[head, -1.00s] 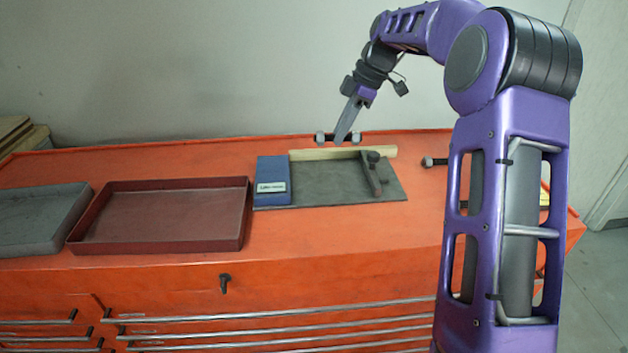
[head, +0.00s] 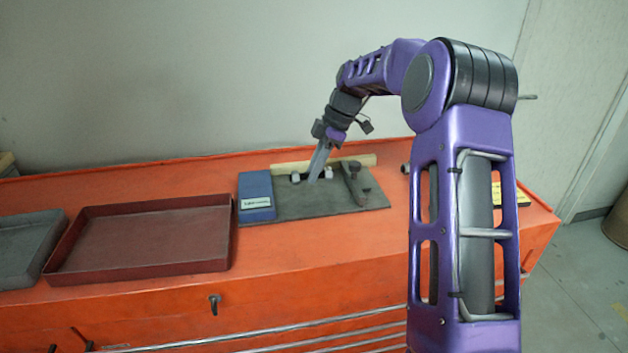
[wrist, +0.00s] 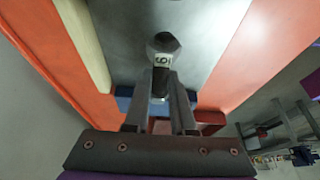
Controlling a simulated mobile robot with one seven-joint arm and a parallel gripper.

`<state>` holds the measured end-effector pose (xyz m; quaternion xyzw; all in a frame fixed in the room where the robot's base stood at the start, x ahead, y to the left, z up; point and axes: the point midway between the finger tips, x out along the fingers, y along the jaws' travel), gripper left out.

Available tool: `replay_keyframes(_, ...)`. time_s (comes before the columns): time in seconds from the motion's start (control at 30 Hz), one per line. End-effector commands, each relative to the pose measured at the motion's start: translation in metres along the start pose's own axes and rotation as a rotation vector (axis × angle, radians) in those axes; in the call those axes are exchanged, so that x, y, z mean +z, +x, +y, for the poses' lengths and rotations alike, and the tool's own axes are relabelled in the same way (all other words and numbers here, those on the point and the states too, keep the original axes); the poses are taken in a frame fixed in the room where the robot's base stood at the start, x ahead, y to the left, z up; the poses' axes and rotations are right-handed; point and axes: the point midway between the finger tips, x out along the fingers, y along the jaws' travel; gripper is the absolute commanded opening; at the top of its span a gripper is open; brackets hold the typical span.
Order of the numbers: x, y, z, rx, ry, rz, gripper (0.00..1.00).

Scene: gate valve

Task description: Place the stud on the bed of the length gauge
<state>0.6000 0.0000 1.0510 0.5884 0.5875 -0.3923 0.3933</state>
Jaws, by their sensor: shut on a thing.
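My gripper (head: 316,170) is shut on the stud, low over the grey bed of the length gauge (head: 292,207). In the head view the stud's pale nut (head: 296,178) shows to the left of the fingers, with the other end to their right. In the wrist view the stud (wrist: 163,46) lies between the fingers, with a hex nut marked with a figure facing the camera. The gauge has a blue block (head: 256,193) at its left, a pale wooden strip (head: 352,161) at its back and a dark slide (head: 355,184) at its right. I cannot tell whether the stud touches the bed.
A dark red empty tray (head: 140,236) lies left of the gauge, and a grey tray (head: 25,250) lies further left. All stand on the orange cabinet top (head: 440,215). A small yellow item (head: 497,193) shows partly behind my arm.

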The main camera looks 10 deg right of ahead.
Motion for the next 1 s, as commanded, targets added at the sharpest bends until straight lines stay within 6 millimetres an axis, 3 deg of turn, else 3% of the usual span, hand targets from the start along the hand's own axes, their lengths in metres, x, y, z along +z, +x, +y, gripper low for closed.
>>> replay_keyframes(0.2, 0.011, 0.026, 0.0, -0.001, 0.0, 0.001, 0.0)
replay_keyframes(0.57, 0.012, 0.03, 0.0, 0.0, 0.0, 0.0, 0.0)
replay_keyframes(0.6, 0.012, 0.03, 0.0, -0.001, 0.0, 0.0, 0.29)
replay_keyframes(0.73, 0.012, 0.03, 0.0, -0.002, 0.0, 0.0, 0.52)
replay_keyframes(1.0, 0.012, 0.029, 0.0, -0.001, 0.0, 0.0, 0.53)
